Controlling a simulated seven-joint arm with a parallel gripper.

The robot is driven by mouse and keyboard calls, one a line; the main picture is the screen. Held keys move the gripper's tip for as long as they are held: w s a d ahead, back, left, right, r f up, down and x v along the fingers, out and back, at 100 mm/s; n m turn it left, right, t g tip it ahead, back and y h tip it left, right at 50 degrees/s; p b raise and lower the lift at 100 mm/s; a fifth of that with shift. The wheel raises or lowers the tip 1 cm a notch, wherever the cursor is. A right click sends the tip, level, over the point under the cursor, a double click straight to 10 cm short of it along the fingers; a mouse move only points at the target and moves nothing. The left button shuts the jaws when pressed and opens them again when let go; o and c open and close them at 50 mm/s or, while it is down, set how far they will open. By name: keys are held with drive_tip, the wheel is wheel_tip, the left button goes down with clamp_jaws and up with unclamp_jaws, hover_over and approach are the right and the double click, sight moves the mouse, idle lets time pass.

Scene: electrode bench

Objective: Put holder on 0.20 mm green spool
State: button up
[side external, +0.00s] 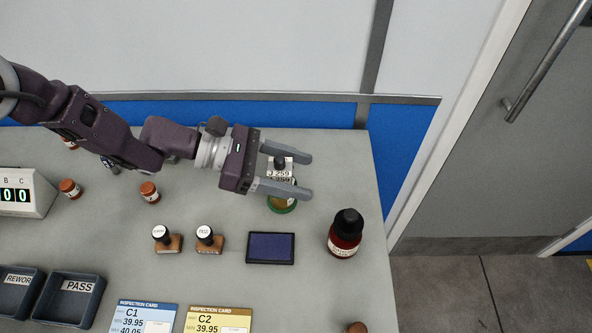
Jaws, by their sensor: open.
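A green-rimmed spool (284,207) with a yellowish body stands on the bench toward its right side, partly hidden by my lower finger. A small pale holder (281,162) with a dark-lettered label shows directly above it in the picture, between my fingers. The holder appears to be on or just over the spool; I cannot tell whether they touch. My gripper (308,175) is open, pointing right, with one finger on each side of the holder. The spool's size marking is not readable.
A dark red bottle (344,236) with a black cap stands right of the spool. Small brown bottles (149,192) stand left. The bench's right edge is close by.

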drive_tip(key=v, duration=1.2)
drive_tip(key=shift+a+r, duration=0.1)
drive_tip(key=shift+r, duration=0.05)
drive_tip(key=s+a+r+m+g+y, duration=0.1)
drive_tip(key=s+a+r+m+y, duration=0.1)
drive_tip(key=s+a+r+m, duration=0.35)
drive_tip(key=s+a+r+m+y, duration=0.2)
drive_tip(key=s+r+m, duration=0.3)
drive_tip(key=r, duration=0.4)
drive_tip(key=s+a+m+t+y, duration=0.3)
drive_tip(key=s+a, duration=0.4)
drive_tip(key=a, duration=0.3)
drive_tip(key=s+a+r+m+t+y, duration=0.1)
drive_tip(key=s+a+m+t+y, duration=0.2)
drive_tip(key=s+a+y, duration=0.3)
drive_tip(key=s+a+m, duration=0.1)
drive_tip(key=s+a, duration=0.1)
drive_tip(key=a, duration=0.3)
drive_tip(key=shift+a+t, duration=0.25)
drive_tip(key=shift+t, duration=0.05)
drive_tip(key=shift+m, duration=0.25)
